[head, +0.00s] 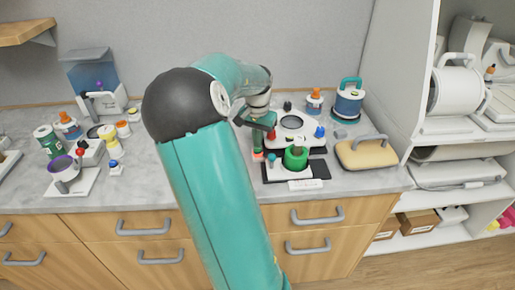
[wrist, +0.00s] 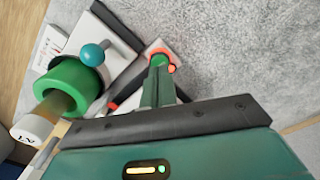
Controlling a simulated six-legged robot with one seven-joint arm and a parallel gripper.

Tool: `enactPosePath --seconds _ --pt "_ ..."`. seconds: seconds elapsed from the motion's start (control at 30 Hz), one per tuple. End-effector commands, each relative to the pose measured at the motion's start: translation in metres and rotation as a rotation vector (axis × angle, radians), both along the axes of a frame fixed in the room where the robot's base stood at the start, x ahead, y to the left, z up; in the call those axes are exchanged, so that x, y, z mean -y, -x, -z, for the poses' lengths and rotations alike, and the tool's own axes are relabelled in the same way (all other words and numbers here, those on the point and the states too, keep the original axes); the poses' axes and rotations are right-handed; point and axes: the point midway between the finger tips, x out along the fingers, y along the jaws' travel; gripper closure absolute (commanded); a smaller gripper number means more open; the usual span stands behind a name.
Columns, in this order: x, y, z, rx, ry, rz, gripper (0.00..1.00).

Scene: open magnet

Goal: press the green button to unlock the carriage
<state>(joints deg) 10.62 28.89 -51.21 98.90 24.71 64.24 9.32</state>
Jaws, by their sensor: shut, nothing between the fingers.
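My gripper (wrist: 159,66) is shut and empty, its dark green fingers together. In the wrist view the fingertips are over a small pale plate (wrist: 176,48) with a red-orange ring (wrist: 171,68). The fingertips cover its middle, so I cannot tell whether the green button is there or whether they touch. In the head view my gripper (head: 257,148) points down at the left edge of the black and white device. A green ring (wrist: 70,68) sits around a tan post, beside a teal ball knob (wrist: 93,55). The green part (head: 295,160) also shows in the head view. I cannot clearly identify the carriage.
A blue knob (head: 320,131) stands on the white unit behind. A tan block with a handle (head: 366,153) lies to the right.

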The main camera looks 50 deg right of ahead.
Motion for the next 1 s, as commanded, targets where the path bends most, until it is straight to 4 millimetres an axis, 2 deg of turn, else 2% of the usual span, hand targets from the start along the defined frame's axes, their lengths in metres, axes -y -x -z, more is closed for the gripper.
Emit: enactPosePath --seconds 1.0 --pt "0.000 0.000 0.014 0.000 0.000 0.000 1.00"
